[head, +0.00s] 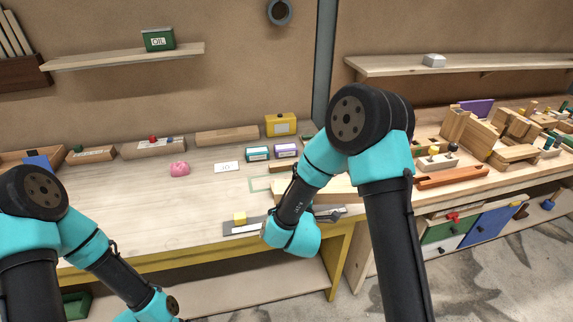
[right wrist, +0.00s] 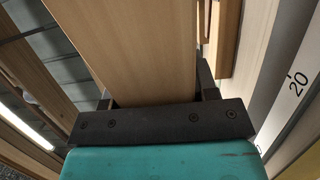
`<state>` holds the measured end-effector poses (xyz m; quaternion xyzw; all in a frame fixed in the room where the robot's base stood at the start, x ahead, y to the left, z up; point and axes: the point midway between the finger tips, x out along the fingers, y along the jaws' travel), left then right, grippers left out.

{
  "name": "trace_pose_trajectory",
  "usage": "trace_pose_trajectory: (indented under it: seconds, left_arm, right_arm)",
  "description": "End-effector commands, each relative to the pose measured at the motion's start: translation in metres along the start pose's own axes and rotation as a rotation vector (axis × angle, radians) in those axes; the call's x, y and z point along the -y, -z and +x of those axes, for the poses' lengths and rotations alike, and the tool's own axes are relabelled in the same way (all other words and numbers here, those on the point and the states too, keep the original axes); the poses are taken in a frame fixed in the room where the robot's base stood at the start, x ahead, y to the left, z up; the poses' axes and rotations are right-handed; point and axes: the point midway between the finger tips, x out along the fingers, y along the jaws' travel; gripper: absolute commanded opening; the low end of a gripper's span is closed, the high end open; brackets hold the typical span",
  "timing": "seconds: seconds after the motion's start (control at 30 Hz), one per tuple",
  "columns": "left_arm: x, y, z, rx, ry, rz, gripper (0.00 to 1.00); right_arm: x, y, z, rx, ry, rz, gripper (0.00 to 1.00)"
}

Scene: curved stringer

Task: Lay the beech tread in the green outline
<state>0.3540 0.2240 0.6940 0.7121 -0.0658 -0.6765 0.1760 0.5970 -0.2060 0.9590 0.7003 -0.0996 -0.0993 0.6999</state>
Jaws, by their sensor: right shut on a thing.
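My right gripper (right wrist: 157,98) is shut on a pale wooden board, the beech tread (right wrist: 140,45); its fingers stand on both sides of the board in the right wrist view. In the head view a pale board (head: 342,189) shows partly behind my right forearm; I cannot tell whether it is the held one. The green outline (head: 262,184) is on the bench top, left of my right forearm, with its right part hidden. My left arm reaches down to the bottom edge of the head view, and its gripper is out of view.
A pink lump (head: 180,169), a white card (head: 227,167) and teal and purple boxes stand farther back. The bench's left middle is clear.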

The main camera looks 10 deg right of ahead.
Motion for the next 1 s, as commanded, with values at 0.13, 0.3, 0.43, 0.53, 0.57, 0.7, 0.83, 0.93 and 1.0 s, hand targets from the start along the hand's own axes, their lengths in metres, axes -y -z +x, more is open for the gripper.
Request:
trace_pose_trajectory:
  seconds: [0.13, 0.3, 0.43, 0.53, 0.57, 0.7, 0.83, 0.93, 1.0]
  left_arm:
    - [0.0, 0.0, 0.0, 0.0, 0.0, 0.0, 1.0]
    - [0.0, 0.0, 0.0, 0.0, 0.0, 0.0, 1.0]
    - [0.0, 0.0, 0.0, 0.0, 0.0, 0.0, 1.0]
    - [0.0, 0.0, 0.0, 0.0, 0.0, 0.0, 1.0]
    - [0.0, 0.0, 0.0, 0.0, 0.0, 0.0, 1.0]
    - [0.0, 0.0, 0.0, 0.0, 0.0, 0.0, 1.0]
    - [0.0, 0.0, 0.0, 0.0, 0.0, 0.0, 1.0]
    - [0.0, 0.0, 0.0, 0.0, 0.0, 0.0, 1.0]
    - [0.0, 0.0, 0.0, 0.0, 0.0, 0.0, 1.0]
  right_arm:
    - [-0.011, 0.012, -0.001, -0.062, -0.004, 0.002, 0.08]
    - [-0.028, 0.038, -0.004, -0.193, -0.005, 0.002, 0.08]
    - [-0.044, 0.062, -0.006, -0.313, -0.006, 0.001, 0.08]
    - [-0.056, 0.08, -0.007, -0.404, -0.006, 0.002, 0.08]
    - [-0.059, 0.085, -0.008, -0.432, -0.006, 0.001, 0.08]
    - [-0.075, 0.108, -0.01, -0.553, -0.005, 0.0, 0.08]
    - [-0.085, 0.124, -0.011, -0.633, -0.004, 0.001, 0.08]
    - [-0.089, 0.131, -0.012, -0.668, -0.004, 0.0, 0.08]
    - [-0.09, 0.133, -0.012, -0.679, -0.003, 0.0, 0.08]
